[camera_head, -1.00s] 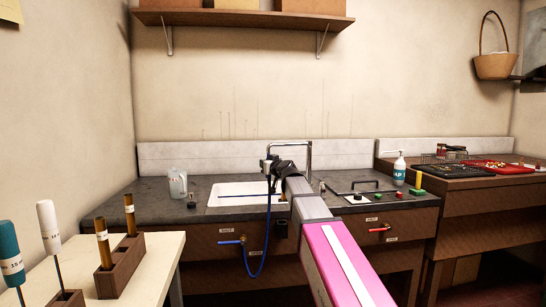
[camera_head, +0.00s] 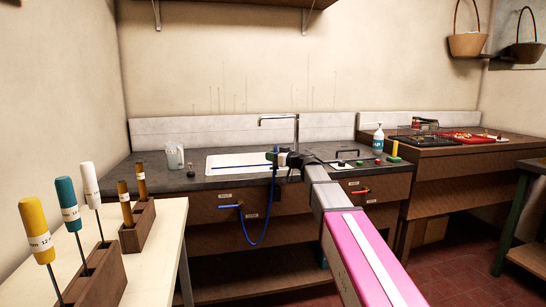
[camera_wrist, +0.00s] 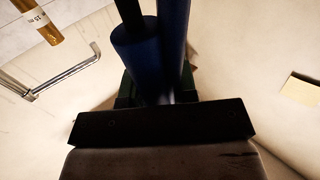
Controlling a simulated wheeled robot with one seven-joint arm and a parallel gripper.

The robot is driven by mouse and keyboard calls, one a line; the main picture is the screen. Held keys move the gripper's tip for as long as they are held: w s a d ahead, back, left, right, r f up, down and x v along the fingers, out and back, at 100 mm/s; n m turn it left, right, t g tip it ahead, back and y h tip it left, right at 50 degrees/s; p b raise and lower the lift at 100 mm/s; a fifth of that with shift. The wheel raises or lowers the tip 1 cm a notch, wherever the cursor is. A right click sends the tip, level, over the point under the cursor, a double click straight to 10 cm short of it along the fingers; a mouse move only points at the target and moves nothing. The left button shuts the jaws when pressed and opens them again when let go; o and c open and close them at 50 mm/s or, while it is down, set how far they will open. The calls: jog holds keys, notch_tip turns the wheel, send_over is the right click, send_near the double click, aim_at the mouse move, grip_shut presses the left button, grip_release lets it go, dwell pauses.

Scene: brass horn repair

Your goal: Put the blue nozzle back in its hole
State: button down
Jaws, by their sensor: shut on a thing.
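My gripper (camera_head: 276,158) is shut on the blue nozzle (camera_wrist: 137,50), seen close up in the wrist view between dark green fingers. In the head view it is in front of the white sink (camera_head: 215,162), near the tap (camera_head: 296,130); the nozzle is too small to make out clearly there. I cannot make out the hole; my arm covers part of the counter right of the sink.
A clear jug (camera_head: 174,157) stands left of the sink, and a soap bottle (camera_head: 378,139) right. Wooden racks with handled tools (camera_head: 42,232) stand on the pale table (camera_head: 150,262), front left.

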aim_at(276, 170)
jog(key=shift+f, duration=2.9)
jog(key=shift+f, duration=1.4)
jog(key=shift+r, duration=1.1)
jog(key=shift+f, duration=1.3)
dwell(1.0)
jog(key=c, duration=0.8)
grip_release()
